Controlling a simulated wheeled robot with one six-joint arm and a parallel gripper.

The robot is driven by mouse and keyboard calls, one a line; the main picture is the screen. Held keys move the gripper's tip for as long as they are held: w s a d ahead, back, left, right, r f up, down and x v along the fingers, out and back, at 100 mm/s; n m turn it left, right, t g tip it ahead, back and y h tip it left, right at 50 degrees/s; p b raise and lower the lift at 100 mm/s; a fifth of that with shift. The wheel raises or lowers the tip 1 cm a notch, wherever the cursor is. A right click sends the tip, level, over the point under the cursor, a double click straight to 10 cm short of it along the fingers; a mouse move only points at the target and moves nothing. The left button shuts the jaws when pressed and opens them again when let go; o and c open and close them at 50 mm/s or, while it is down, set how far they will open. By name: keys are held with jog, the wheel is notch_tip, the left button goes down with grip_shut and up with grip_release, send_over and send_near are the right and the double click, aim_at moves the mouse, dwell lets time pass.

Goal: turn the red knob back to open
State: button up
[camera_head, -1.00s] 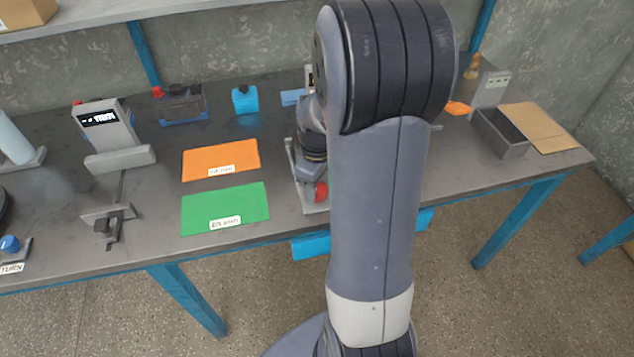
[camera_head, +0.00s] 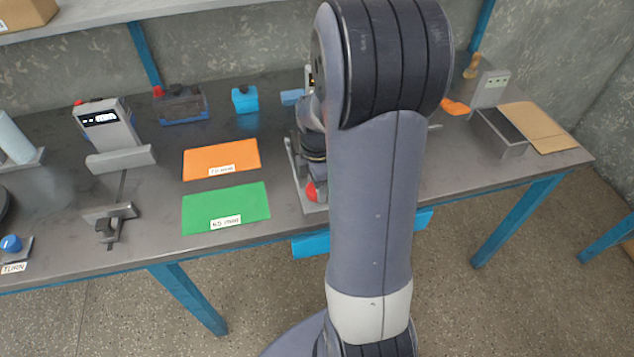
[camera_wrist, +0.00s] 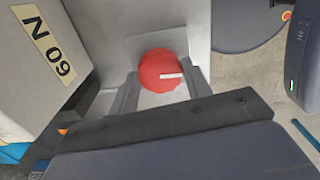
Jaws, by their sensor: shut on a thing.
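The red knob (camera_wrist: 160,70) sits on a light grey plate (camera_wrist: 150,25) in the wrist view, with a short white mark pointing to the right. My gripper (camera_wrist: 164,88) is shut on the knob, one dark finger on each side of it. In the head view a sliver of the red knob (camera_head: 311,190) shows near the front edge of the table, beside my gripper. My arm hides most of the plate and the gripper there.
A grey block labelled "60 N" (camera_wrist: 52,45) stands close on the left in the wrist view. Orange (camera_head: 215,160) and green (camera_head: 240,205) mats lie left of my arm. A blue knob (camera_head: 11,243) is at the far left. A grey tray (camera_head: 515,150) stands at the right.

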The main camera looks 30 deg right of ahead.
jog(key=shift+n, duration=0.6)
jog(key=o, duration=1)
notch_tip(320, 180, up, 11)
jog(key=shift+f+p, duration=0.1)
jog(key=shift+p, duration=0.3)
